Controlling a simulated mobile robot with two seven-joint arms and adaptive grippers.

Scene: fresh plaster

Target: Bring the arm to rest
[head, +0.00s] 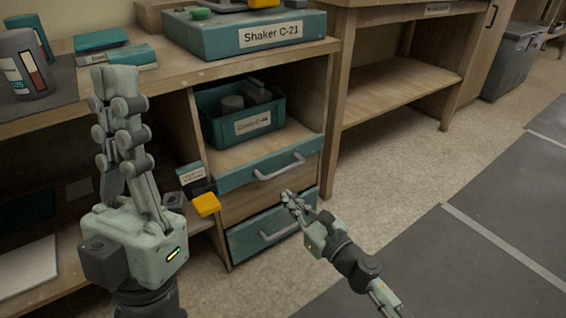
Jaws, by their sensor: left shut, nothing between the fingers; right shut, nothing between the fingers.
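My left gripper (118,80) is at the left, pointing up in front of the wooden bench. Its fingers are together with nothing between them. My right gripper (287,194) is lower and further right, in front of the drawers below the bench. Its fingers are closed and empty. My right arm comes in from the lower right. Whether either gripper touches the furniture cannot be told.
A teal shaker (245,37) stands on the bench top (185,75). A teal bin (281,125) sits on the shelf above an upper drawer (240,175) and a lower drawer (245,239). A grey container (22,70) stands at the left. The floor (400,165) at right is clear.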

